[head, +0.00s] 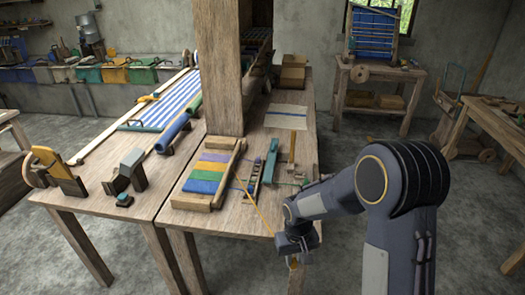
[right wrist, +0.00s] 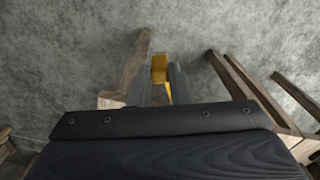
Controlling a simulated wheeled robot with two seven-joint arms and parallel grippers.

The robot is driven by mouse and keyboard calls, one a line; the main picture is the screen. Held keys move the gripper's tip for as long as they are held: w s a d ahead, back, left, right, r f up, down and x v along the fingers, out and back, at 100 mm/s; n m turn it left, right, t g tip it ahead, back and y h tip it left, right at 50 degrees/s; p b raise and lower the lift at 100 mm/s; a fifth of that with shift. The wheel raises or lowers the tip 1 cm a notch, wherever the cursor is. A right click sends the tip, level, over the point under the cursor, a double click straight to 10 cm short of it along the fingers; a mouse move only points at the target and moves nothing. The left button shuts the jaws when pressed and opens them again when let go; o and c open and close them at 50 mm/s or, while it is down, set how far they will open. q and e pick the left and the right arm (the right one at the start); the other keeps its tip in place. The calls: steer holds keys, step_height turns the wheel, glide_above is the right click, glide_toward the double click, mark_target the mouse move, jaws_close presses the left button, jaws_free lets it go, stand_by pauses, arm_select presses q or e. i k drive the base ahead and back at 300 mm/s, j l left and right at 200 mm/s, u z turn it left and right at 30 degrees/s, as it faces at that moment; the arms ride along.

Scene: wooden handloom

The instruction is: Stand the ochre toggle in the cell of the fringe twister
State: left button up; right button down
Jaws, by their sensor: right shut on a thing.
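My right gripper (head: 293,262) hangs past the front edge of the table, pointing down, with the floor below. It is shut on the ochre toggle (right wrist: 160,68), which shows between the two fingers in the right wrist view; only a small ochre bit shows in the head view. A small slatted wooden piece (head: 254,178) and a teal upright block (head: 271,160) stand on the table beyond the gripper. I cannot tell for sure which of these is the fringe twister, and its cell is not clear. My left gripper is not in view.
A small frame with striped weaving (head: 207,172) lies left of these pieces. A thick wooden post (head: 221,70) rises behind it. A wooden mallet-like piece (head: 292,150) and a pale sheet (head: 286,117) are farther back. A yellow strand runs toward my arm.

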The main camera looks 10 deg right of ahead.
mark_target(293, 132)
steer(key=l+u, duration=0.15)
steer(key=u, duration=0.25)
steer(key=l+u, duration=0.15)
steer(key=u, duration=0.3)
steer(key=l+u, duration=0.15)
steer(key=u, duration=0.25)
steer(key=l+u, duration=0.2)
steer(key=u, duration=0.2)
steer(key=l+u, duration=0.15)
steer(key=u, duration=0.25)
steer(key=k+l, duration=0.15)
steer(key=l, duration=0.25)
steer(key=k+l, duration=0.1)
steer(key=l, duration=0.25)
steer(key=k+l, duration=0.15)
steer(key=l, duration=0.25)
steer(key=k+l, duration=0.15)
steer(key=l, duration=0.2)
steer(key=k+l, duration=0.15)
steer(key=l, duration=0.25)
steer(key=k+l, duration=0.1)
steer(key=l, duration=0.25)
steer(key=k+l+u, duration=0.1)
steer(key=l, duration=0.3)
steer(key=k+l, duration=0.2)
steer(key=l, duration=0.15)
steer(key=i+l, duration=0.15)
steer(key=i, duration=0.1)
